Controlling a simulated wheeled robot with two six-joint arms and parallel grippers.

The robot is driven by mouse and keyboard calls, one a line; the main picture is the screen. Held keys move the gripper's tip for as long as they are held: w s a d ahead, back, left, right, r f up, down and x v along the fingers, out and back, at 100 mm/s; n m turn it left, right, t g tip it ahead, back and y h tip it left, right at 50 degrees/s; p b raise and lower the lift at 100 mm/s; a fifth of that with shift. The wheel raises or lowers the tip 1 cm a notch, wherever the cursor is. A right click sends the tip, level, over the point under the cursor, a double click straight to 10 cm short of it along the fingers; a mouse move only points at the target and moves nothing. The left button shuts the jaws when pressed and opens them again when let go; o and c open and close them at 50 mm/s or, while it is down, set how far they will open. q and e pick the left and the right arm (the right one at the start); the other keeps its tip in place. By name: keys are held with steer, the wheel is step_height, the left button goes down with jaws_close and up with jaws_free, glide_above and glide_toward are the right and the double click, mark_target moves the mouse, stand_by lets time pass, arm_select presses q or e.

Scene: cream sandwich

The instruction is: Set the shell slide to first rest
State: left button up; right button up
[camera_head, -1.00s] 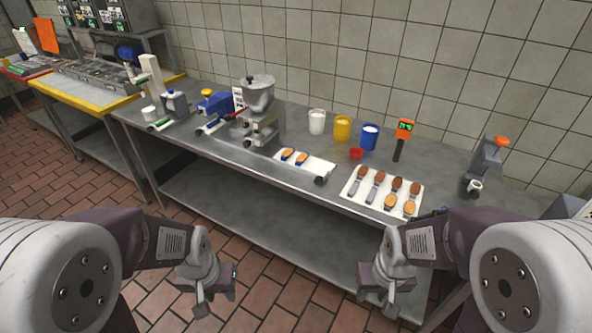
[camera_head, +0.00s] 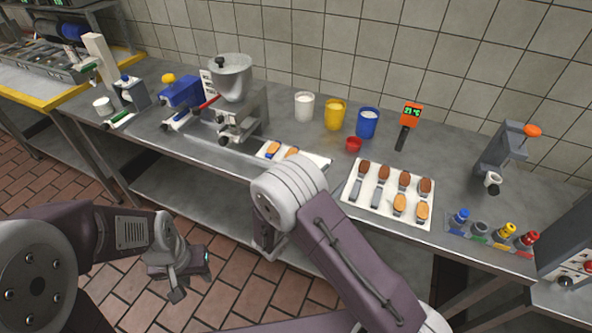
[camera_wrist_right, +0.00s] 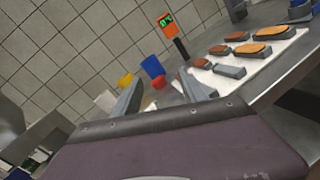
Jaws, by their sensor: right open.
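The likely shell slide is a white plate (camera_head: 318,160) in front of the hopper machine (camera_head: 232,92), with two orange-brown shells (camera_head: 291,151) on it. My right arm hides its front part, and its knob is not visible. My right gripper (camera_wrist_right: 160,82) is open and empty, its two grey fingers spread apart in the right wrist view. In the head view it is mostly hidden by its own wrist, by the table's front edge. My left gripper (camera_head: 178,278) hangs over the floor, clear of the table; its finger opening is unclear.
A larger white tray (camera_head: 352,208) holds several shells, right of my right arm. Coloured bottles (camera_head: 507,231) stand at the right.

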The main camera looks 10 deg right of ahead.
steer(key=s+a+f+n+t+y, duration=0.3)
steer(key=a+f+n+y, duration=0.15)
steer(key=a+f, duration=0.4)
steer(key=shift+n+h, duration=0.35)
steer(key=x, duration=0.8)
steer(key=shift+w+r, duration=0.2)
steer(key=shift+r, duration=0.1)
steer(key=shift+w+d, duration=0.2)
steer(key=shift+w, duration=0.35)
arm_select(q)
steer(key=shift+s, duration=0.25)
arm_select(e)
jaws_close()
